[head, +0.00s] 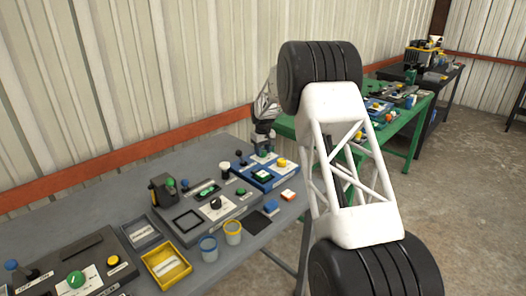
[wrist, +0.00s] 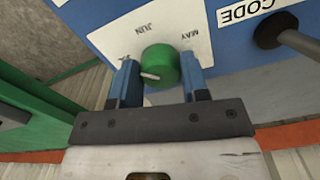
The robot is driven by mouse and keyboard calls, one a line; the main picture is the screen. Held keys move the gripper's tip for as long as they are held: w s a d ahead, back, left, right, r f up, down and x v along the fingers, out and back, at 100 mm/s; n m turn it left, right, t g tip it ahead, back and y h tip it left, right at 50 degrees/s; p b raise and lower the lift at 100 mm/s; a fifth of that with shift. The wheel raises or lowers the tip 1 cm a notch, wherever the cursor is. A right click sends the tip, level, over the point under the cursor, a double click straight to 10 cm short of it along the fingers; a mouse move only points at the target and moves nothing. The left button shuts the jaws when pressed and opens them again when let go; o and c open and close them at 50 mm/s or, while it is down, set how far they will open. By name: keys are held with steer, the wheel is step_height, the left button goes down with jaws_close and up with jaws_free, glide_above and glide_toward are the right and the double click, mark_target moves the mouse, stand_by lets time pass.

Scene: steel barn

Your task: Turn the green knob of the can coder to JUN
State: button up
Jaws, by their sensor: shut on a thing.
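The can coder is a blue box (head: 253,180) at the far end of the grey table; its blue face (wrist: 110,35) fills the top of the wrist view. Its green knob (wrist: 163,62) sits on a white label plate (wrist: 125,38). JUN is printed above the knob and MAY to its upper right; a third label at the left is partly hidden by a finger. In the head view my gripper (head: 264,143) is over the box.
A black lever (wrist: 270,32) stands beside the CODE label, right of the knob. A grey panel (head: 190,236), a yellow tray (head: 146,262) and cups stand nearer on the table. A green table (head: 412,125) with other devices is behind my arm.

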steer(key=m, duration=0.4)
steer(key=shift+m, duration=0.3)
steer(key=m, duration=0.4)
steer(key=shift+a, duration=0.1)
steer(key=shift+m, duration=0.3)
steer(key=o, duration=0.9)
steer(key=shift+r, duration=3.9)
